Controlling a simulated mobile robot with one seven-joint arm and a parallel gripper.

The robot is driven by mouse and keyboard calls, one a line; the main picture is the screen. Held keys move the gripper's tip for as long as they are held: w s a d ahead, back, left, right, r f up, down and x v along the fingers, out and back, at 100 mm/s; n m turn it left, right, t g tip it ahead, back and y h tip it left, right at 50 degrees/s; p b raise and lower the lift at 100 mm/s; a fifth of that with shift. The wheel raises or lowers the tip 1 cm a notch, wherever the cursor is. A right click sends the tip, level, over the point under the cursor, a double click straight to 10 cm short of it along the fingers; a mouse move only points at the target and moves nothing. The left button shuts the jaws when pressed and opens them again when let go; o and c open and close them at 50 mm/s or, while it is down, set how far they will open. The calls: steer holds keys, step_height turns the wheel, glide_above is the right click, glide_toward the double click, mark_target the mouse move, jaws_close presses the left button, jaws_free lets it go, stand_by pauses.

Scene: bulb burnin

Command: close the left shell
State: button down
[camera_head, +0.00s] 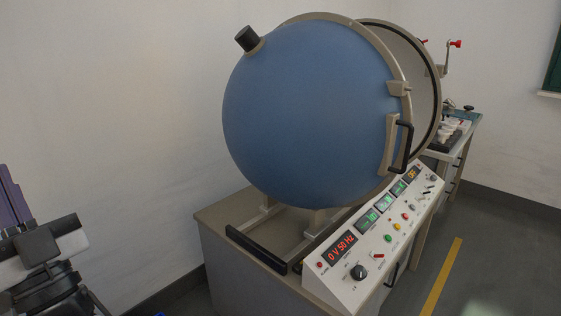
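The left shell (305,115) is a big blue half-sphere with a beige rim, a black cap (247,39) on top and a black handle (403,147) at its rim. It stands on a bench. The right shell (433,75) shows only in part behind it, with a pale inside and a dark edge. A gap shows between the two rims, so the sphere stands open. Part of what looks like my arm and gripper (38,252) is at the lower left, well apart from the shell. Its fingers cannot be made out clearly.
A control panel (375,235) with lit displays, knobs and buttons lies along the bench front. A black rail (258,250) is at the bench's left end. A side table (470,133) with small items and red-knobbed cranks stands behind. Floor with a yellow stripe (441,277) is clear at right.

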steer(key=w+d+f+m+t+h+p, duration=0.1)
steer(key=w+d+f+m+t+h, duration=0.15)
steer(key=w+m+h, duration=0.35)
steer(key=w+d+f+m+t+h+p, duration=0.1)
steer(key=w+d+m+t+h, duration=0.15)
steer(key=w+m+h, duration=0.35)
steer(key=m+g+h+p, duration=0.3)
steer(key=m+g+h, duration=0.5)
steer(key=m+h, duration=0.95)
glide_toward(283, 163)
steer(key=p+x, duration=0.5)
steer(key=x, duration=0.1)
steer(key=shift+a+r, duration=0.1)
steer(key=shift+r, duration=0.05)
steer(key=shift+w+p, duration=0.4)
steer(key=shift+w+d, duration=0.1)
steer(key=shift+d, duration=0.2)
